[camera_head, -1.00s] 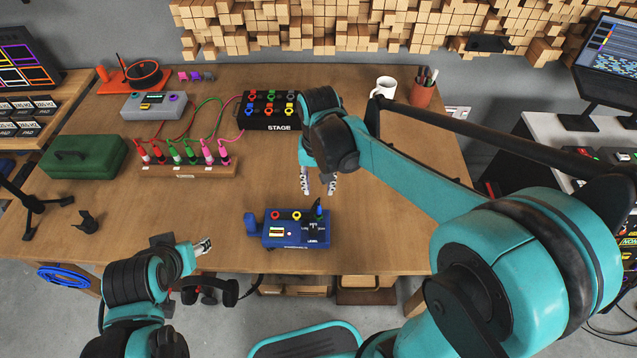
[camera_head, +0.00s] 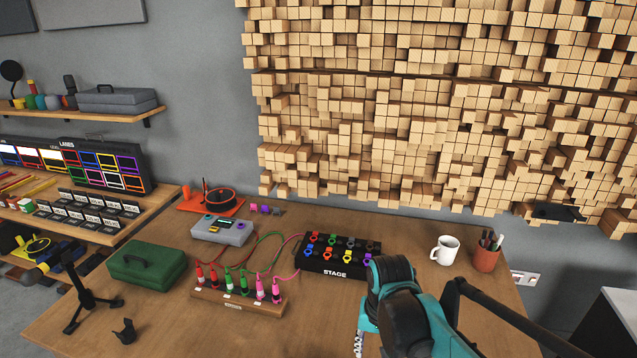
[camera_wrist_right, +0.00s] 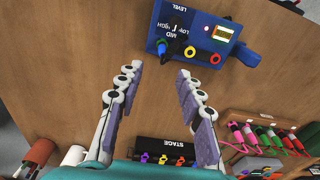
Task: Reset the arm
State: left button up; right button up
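My right arm comes up from the bottom right in the head view, and its gripper (camera_head: 359,345) is cut off by the lower edge. In the right wrist view the right gripper (camera_wrist_right: 160,75) is open, its two fingers with purple pads spread apart and nothing between them. Beyond the fingertips, a blue box (camera_wrist_right: 200,32) with knobs, coloured sockets and a small lit display lies on the wooden table (camera_wrist_right: 60,50). The blue box is outside the head view. My left gripper shows in neither current view.
A black STAGE box (camera_head: 338,262) and a wooden rack of coloured plugs (camera_head: 240,303) stand on the table, joined by cables. A green case (camera_head: 148,266) is at the left. A white mug (camera_head: 445,250) and pen cup (camera_head: 486,259) stand at the back right.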

jog(key=s+d+r+n+t, duration=0.1)
jog(key=s+d+t, duration=0.3)
jog(key=s, duration=0.5)
jog(key=shift+s+r+n+t, duration=0.2)
jog(key=shift+r+n+t, duration=0.1)
jog(key=shift+n+t, duration=0.75)
dwell(0.7)
